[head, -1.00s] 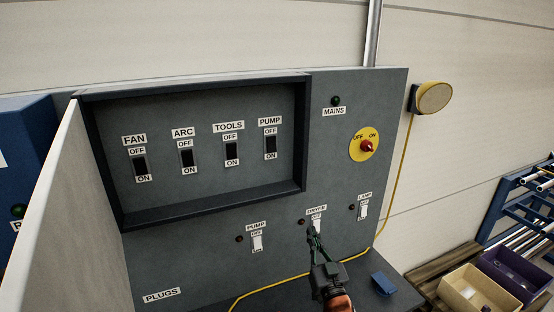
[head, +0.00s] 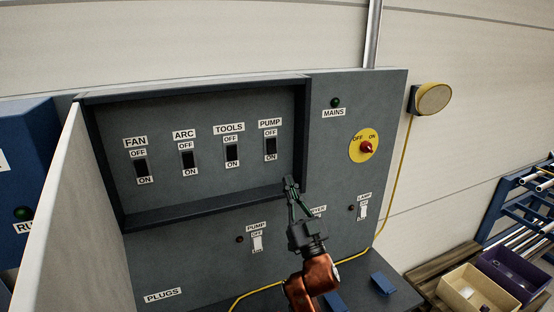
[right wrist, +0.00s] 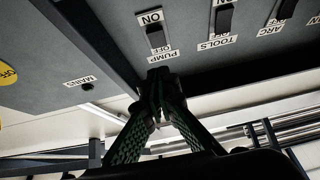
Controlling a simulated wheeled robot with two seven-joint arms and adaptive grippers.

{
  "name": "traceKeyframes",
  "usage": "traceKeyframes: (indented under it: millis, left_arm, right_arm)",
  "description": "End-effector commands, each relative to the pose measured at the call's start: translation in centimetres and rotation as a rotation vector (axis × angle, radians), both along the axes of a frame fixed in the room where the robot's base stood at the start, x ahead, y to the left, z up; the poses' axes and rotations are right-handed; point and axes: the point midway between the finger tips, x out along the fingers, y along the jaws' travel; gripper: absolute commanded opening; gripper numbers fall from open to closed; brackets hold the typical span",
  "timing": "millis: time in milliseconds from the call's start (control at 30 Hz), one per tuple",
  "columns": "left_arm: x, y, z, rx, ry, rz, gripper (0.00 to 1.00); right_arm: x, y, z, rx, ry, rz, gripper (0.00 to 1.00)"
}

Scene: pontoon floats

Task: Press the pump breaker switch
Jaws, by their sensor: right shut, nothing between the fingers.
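The pump breaker switch (head: 270,146) is a black rocker under the label PUMP, at the right end of the row in the recessed frame. It also shows in the right wrist view (right wrist: 156,37), upside down, between its ON and OFF labels. My right gripper (head: 289,180) is shut and empty. In the head view its tips are below and right of the switch, over the frame's lower right part. In the right wrist view the fingertips (right wrist: 160,76) appear close to the PUMP label; I cannot tell if they touch anything. My left gripper is not in view.
The dark raised frame (head: 300,140) borders the breakers. The TOOLS breaker (head: 232,152) is the neighbour on the left. A red knob on a yellow plate (head: 366,147) is to the right. A lower white pump switch (head: 257,243) sits below the frame. A pale partition (head: 75,210) stands at left.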

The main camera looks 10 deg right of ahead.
Motion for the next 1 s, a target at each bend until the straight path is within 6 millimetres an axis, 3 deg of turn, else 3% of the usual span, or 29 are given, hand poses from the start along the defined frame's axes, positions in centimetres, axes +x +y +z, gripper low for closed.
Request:
traceKeyframes:
  millis: [300, 600, 1000]
  left_arm:
    - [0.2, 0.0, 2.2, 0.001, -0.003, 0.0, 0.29]
    - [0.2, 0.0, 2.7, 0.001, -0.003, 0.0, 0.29]
    - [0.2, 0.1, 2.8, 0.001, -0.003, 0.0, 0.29]
  right_arm:
    - [5.2, 1.1, 4.4, 0.002, 0.0, 0.001, 0.0]
    - [8.6, 1.7, 3.6, 0.002, 0.001, 0.0, 0.0]
    - [9.1, 1.8, 3.4, 0.0, 0.001, 0.0, 0.0]
